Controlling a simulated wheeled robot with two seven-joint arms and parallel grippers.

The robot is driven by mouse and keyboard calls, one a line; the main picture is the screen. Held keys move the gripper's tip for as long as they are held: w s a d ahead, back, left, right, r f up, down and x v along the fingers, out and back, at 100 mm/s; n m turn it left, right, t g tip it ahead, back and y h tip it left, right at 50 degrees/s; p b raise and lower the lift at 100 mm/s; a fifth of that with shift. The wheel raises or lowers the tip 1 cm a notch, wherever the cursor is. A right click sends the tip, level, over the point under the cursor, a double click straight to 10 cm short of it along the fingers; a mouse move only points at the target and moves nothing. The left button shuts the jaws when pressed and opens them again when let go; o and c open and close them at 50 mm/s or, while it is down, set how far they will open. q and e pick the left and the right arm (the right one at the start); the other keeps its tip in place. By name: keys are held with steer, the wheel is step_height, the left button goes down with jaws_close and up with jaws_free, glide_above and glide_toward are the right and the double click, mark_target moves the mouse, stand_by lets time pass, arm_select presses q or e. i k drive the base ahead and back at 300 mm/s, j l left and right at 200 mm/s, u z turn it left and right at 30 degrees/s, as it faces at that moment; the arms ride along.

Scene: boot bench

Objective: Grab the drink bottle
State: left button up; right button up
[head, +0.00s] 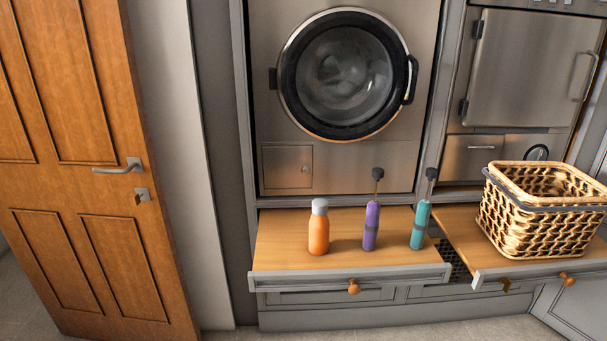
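An orange bottle with a pale grey cap (319,228) stands upright on a pulled-out wooden shelf (285,250) under the washing machine. It is the leftmost of the things on that shelf and looks like the drink bottle. Nothing hides it or touches it. Neither of my grippers shows in the head view.
A purple folded umbrella-like item (371,226) and a teal one (420,225) stand right of the bottle. A wicker basket (540,212) sits on the right shelf. A wooden door (95,190) is at left. The washing machine (345,75) is behind. Grey floor shows in front.

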mark_target(319, 226)
steer(key=i+l, duration=0.2)
steer(key=l, duration=0.15)
steer(key=i+l, duration=0.15)
steer(key=l, duration=0.2)
steer(key=i+l, duration=0.2)
steer(key=l, duration=0.15)
steer(key=i+l, duration=0.15)
steer(key=l, duration=0.2)
steer(key=u, duration=0.05)
